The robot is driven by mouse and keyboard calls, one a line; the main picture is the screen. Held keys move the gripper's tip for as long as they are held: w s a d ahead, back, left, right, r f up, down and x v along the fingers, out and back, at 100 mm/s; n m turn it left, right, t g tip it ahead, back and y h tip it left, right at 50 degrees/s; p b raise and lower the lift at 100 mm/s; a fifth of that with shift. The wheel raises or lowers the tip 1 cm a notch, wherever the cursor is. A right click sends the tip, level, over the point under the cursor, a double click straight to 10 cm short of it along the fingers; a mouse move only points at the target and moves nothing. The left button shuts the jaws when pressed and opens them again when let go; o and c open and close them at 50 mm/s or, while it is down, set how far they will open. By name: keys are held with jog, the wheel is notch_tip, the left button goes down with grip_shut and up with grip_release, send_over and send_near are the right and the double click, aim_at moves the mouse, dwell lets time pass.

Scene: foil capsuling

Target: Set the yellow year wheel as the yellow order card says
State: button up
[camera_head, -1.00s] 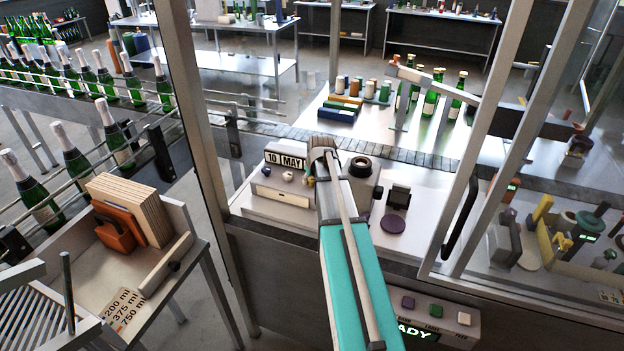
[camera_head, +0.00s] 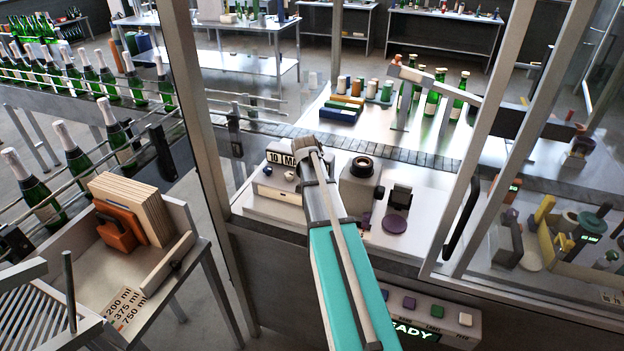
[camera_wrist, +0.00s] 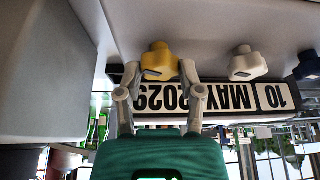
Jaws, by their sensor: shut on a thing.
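The yellow year wheel (camera_wrist: 158,62) is a lobed knob above the date strip in the upside-down wrist view. My gripper (camera_wrist: 160,78) has its two grey fingers on either side of it, shut on it. The date strip (camera_wrist: 215,100) appears upside down with 10, MAY and a year like 2029; its last digit is hard to read. In the head view my gripper (camera_head: 308,150) covers the wheel and part of the date strip (camera_head: 275,158). I cannot make out a yellow order card in either view.
A white knob (camera_wrist: 248,64) sits beside the yellow wheel. A grey block machine (camera_head: 361,183) and a purple disc (camera_head: 395,224) stand right of my arm. Frame posts (camera_head: 205,150) flank the bench. A conveyor (camera_head: 400,153) runs behind.

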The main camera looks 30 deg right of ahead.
dwell(0.4)
jog(key=o, duration=1.1)
jog(key=shift+o, duration=0.2)
jog(key=shift+n, duration=0.4)
